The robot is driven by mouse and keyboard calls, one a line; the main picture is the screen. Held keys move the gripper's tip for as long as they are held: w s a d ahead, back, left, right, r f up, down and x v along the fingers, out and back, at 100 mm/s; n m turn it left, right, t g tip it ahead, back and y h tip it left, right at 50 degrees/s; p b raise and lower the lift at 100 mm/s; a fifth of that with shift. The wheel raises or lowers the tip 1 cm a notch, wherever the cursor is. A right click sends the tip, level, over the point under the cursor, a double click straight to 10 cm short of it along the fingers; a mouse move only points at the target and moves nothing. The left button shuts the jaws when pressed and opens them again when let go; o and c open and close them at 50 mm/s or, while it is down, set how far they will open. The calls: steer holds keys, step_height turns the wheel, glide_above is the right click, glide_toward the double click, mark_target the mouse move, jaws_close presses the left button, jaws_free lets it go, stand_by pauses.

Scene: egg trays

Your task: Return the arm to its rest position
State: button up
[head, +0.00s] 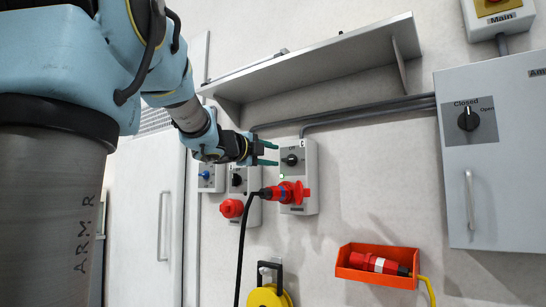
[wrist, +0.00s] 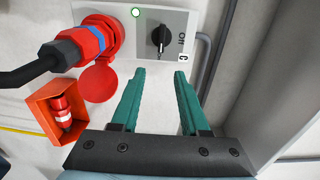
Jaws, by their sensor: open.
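My gripper (head: 277,154) has two green fingers, spread apart with nothing between them. In the head view it is just left of the black rotary knob (head: 291,160) on the right-hand grey socket box (head: 310,182). In the wrist view the gripper (wrist: 160,72) points toward the box's lower edge, and the knob (wrist: 160,38) shows beyond the fingertips, apart from them. A red plug (wrist: 66,50) with a black cable sits in that box's red socket (wrist: 103,32). A green light (wrist: 135,12) shows on the box. My arm reaches out from the upper left.
A metal shelf (head: 320,62) juts from the wall above my gripper. Other switch boxes (head: 211,177) hang to the left. An orange bin (head: 344,268) holds a red connector (head: 375,263). A grey cabinet (head: 500,190) is at right. The black cable (head: 241,255) hangs below.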

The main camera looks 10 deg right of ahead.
steer(key=w+a+f+n+y+p, duration=0.1)
steer(key=a+f+n+y+p, duration=0.2)
steer(key=a+f+n+y, duration=0.35)
steer(key=a+f+n+y+p, duration=0.35)
steer(key=a+f+n, duration=0.45)
steer(key=f, duration=0.4)
steer(key=s+a+f+n+g+y+p, duration=0.1)
steer(key=s+a+f+n+g+p, duration=0.1)
steer(key=s+f+n+g, duration=0.3)
steer(key=s+a+f+n+g+y+p, duration=0.2)
steer(key=s+f+n+g, duration=0.3)
steer(key=s+f, duration=0.8)
steer(key=s+a+n, duration=0.1)
steer(key=s+n, duration=0.1)
steer(key=s, duration=0.4)
steer(key=shift+a+f+g, duration=0.3)
